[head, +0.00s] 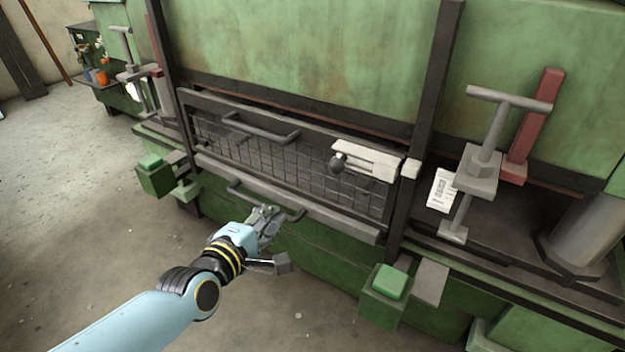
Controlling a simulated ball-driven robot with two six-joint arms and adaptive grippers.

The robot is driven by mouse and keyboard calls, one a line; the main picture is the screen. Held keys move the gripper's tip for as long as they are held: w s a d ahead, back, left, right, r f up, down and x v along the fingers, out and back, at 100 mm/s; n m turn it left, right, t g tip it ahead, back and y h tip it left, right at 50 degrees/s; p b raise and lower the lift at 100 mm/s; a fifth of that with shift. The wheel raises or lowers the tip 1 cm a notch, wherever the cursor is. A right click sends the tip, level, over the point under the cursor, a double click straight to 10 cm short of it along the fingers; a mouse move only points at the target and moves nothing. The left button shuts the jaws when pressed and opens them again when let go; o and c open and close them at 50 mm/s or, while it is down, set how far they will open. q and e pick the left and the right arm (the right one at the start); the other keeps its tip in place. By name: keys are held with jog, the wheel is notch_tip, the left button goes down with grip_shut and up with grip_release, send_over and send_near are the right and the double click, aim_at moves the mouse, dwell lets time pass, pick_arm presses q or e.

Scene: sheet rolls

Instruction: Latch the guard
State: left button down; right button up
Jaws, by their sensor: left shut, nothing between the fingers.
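The guard (285,165) is a dark mesh panel in a grey frame on the front of the green machine. It has a bar handle (262,132) on its upper part, and another bar handle (250,191) shows at the lower rail. A white sliding latch (368,160) with a dark round knob (338,163) sits at the guard's upper right. A small white keeper block (411,168) is on the post beside it; I cannot tell whether the bolt enters it. My left gripper (267,213) is shut and empty, close to the lower handle's right end; contact is unclear. My right gripper is out of view.
Green button boxes stand at lower right (388,282) and left (153,175) of the guard. A T-handled screw (490,130) and red bar (533,125) rise at right. A grey roll (590,235) lies far right. The concrete floor (75,220) at left is mostly clear.

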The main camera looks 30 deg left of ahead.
pick_arm(q)
jog(key=w+r+t+b, duration=0.1)
jog(key=w+r, duration=0.2)
jog(key=r, duration=0.2)
jog(key=shift+r+n+t+b, duration=0.2)
jog(key=shift+n+t+b, duration=0.1)
jog(key=shift+t, duration=0.1)
jog(key=shift+d, duration=0.1)
jog(key=w+d, duration=0.3)
jog(key=w, duration=0.6)
jog(key=shift+d, duration=0.1)
